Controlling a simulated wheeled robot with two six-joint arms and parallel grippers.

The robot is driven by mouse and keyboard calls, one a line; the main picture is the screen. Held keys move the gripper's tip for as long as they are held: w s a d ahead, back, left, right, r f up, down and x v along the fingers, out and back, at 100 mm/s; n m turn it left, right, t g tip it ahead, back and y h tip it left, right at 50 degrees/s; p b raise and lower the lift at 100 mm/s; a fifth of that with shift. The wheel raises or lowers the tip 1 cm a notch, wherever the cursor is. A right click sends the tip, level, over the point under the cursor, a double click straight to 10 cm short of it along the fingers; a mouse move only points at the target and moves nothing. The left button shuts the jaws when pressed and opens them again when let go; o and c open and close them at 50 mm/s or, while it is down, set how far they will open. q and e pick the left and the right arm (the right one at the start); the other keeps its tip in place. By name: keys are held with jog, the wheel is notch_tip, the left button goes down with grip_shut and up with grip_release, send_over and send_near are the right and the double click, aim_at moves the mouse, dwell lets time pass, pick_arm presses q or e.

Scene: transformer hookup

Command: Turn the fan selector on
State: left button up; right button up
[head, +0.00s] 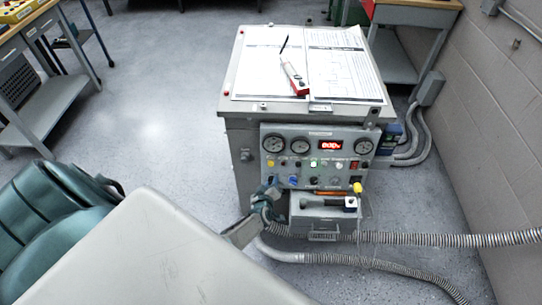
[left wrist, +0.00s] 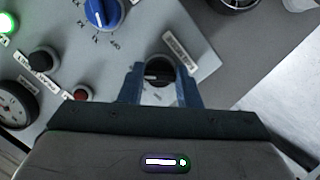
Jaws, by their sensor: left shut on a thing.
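A grey control panel (head: 322,146) is on the front of a grey cabinet. In the left wrist view a small round black selector knob (left wrist: 158,72) with a light pointer mark sits near the panel's edge, beside a label too blurred to read. My left gripper (head: 268,196) is at the panel's lower left corner in the head view. In the left wrist view its two blue fingers (left wrist: 158,84) are closed on the sides of the black knob. The gripper hides that knob in the head view. My right gripper is not in view.
A larger blue rotary knob (left wrist: 103,13) and a lit green button (left wrist: 8,22) are near the gripper. Corrugated hoses (head: 400,240) run along the floor. Papers and a red-and-white meter (head: 294,78) lie on top.

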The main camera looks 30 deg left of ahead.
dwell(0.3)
pick_arm(q)
jog(key=o, duration=1)
jog(key=shift+c, duration=0.2)
jog(key=p+v, duration=0.3)
jog(key=v, duration=0.7)
jog(key=shift+s, duration=0.35)
jog(key=shift+d+r, duration=0.1)
